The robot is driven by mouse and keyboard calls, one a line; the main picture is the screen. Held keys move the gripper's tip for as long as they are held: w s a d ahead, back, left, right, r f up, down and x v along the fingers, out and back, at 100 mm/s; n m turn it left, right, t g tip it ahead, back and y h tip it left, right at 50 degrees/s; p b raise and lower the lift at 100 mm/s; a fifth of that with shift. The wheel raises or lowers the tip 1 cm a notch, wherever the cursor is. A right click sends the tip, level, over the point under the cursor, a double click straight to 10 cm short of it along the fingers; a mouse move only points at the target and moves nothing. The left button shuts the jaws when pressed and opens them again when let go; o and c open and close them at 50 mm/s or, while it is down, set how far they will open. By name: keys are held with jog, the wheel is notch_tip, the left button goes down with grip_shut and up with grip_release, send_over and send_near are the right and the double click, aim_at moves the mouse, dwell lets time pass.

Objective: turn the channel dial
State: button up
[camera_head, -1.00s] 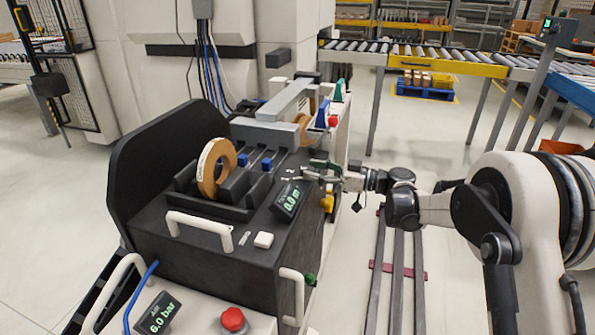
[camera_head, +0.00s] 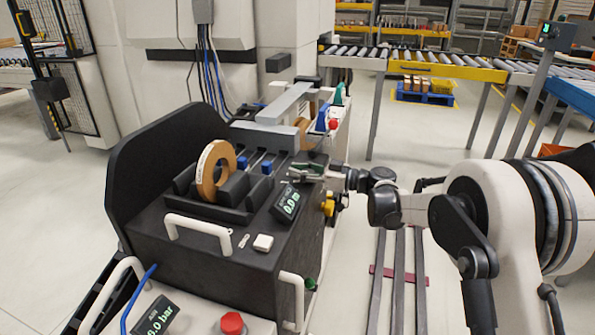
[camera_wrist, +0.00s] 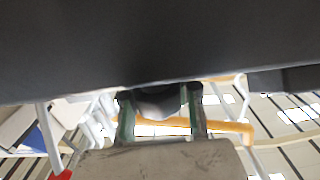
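My gripper (camera_head: 306,171) is low over the right part of the machine's dark top, just behind the display reading 0.0 m (camera_head: 287,203). In the head view it covers the spot where the channel dial would be, so the dial cannot be made out there. In the wrist view my gripper (camera_wrist: 160,118) has its two green-edged fingers apart. A dark rounded knob (camera_wrist: 160,103), which looks like the dial, sits between them below the black surface. Whether the fingers touch it is not clear. Its pointer and marks are hidden.
A tan roll of edge band (camera_head: 214,172) stands in a black holder left of the gripper, near blue clips (camera_head: 266,167). A grey bar assembly (camera_head: 285,104) stands behind. A yellow knob (camera_head: 328,206) is on the right side. A white handle (camera_head: 200,226) is in front.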

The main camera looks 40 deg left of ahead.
grip_shut()
jog(key=shift+f+m+t, duration=0.1)
jog(key=shift+m+t, duration=0.3)
jog(key=shift+t, duration=0.1)
jog(key=m+t, duration=0.1)
jog(key=t, duration=0.2)
jog(key=w+m+t+y, duration=0.1)
jog(key=m+t, duration=0.1)
jog(key=shift+m+t, duration=0.3)
jog(key=shift+t, duration=0.1)
jog(key=shift+w+d+m+t+h+b, duration=0.1)
jog(key=shift+w+m+t+h, duration=0.15)
jog(key=shift+m+t, duration=0.7)
jog(key=shift+w+m+t+h+b, duration=0.1)
jog(key=shift+w+m+t+h, duration=0.25)
jog(key=shift+t, duration=0.95)
jog(key=shift+w+d+m+t+h+b, duration=0.1)
jog(key=shift+m+t+h, duration=0.1)
jog(key=shift+m+t, duration=0.8)
jog(key=shift+t, duration=0.25)
jog(key=o, duration=0.9)
grip_release()
